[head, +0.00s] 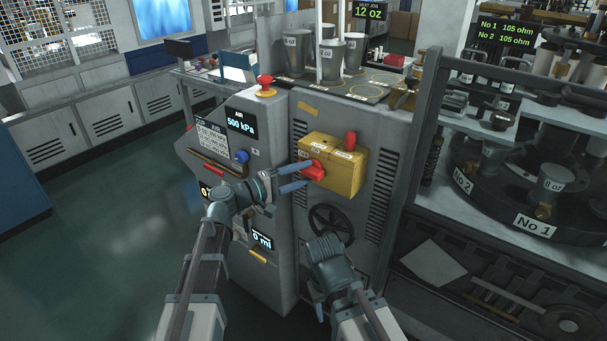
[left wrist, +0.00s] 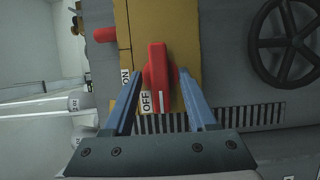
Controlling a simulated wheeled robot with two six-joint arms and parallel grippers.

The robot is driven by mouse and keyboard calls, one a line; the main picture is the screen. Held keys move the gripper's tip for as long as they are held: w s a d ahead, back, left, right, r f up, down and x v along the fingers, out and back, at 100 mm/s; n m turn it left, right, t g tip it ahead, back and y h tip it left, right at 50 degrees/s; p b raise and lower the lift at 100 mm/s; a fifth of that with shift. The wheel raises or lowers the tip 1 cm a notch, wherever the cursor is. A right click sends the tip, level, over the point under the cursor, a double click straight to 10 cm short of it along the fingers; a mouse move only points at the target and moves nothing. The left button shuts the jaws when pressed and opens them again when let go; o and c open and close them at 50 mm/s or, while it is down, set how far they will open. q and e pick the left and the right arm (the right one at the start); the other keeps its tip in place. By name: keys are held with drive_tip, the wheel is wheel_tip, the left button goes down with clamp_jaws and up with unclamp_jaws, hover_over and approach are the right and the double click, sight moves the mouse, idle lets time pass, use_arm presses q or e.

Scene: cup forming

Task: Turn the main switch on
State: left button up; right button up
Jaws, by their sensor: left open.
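The main switch is a red handle (head: 315,172) on the front of a yellow box (head: 342,178) fixed to the grey machine. In the left wrist view the red handle (left wrist: 158,68) has a white mark at its end beside the OFF label (left wrist: 146,102). The ON label (left wrist: 125,77) lies nearby to the left. My left gripper (head: 306,174) is open, with its blue fingers on either side of the handle; in the left wrist view gaps show between handle and fingers. My right gripper (head: 319,311) is low in front of the machine and mostly hidden by its own arm.
A black handwheel (head: 331,223) sits below the box. Grey cups (head: 331,61) stand on top. Floor is clear at left.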

use_arm(q)
drive_tip(key=shift+w+d, duration=0.15)
drive_tip(key=shift+d, duration=0.1)
clamp_jaws()
